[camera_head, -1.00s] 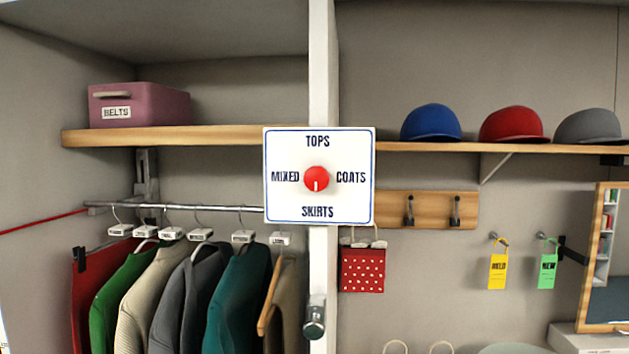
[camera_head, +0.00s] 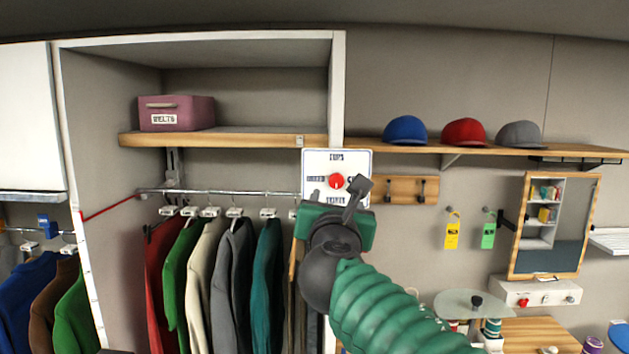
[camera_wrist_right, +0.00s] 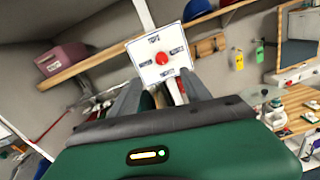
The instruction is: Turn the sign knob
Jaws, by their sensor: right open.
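The white sign (camera_head: 350,159) is fixed on the white post in the middle of the head view, with a round red knob (camera_head: 336,181) at its centre. The words around the knob are partly hidden or too small to read fully now. My right gripper (camera_head: 336,192) is raised in front of the sign's lower half, fingers pointing at it, open and empty. In the right wrist view the sign (camera_wrist_right: 148,72) and red knob (camera_wrist_right: 160,58) show beyond the spread fingers (camera_wrist_right: 162,98); the gripper appears apart from the knob. My left gripper is not in view.
A clothes rail (camera_head: 240,193) with several garments hangs left of the sign. A shelf (camera_head: 255,140) with a belts box (camera_head: 177,113) is above. Caps, hooks (camera_head: 422,190) and a mirror (camera_head: 560,245) are to the right.

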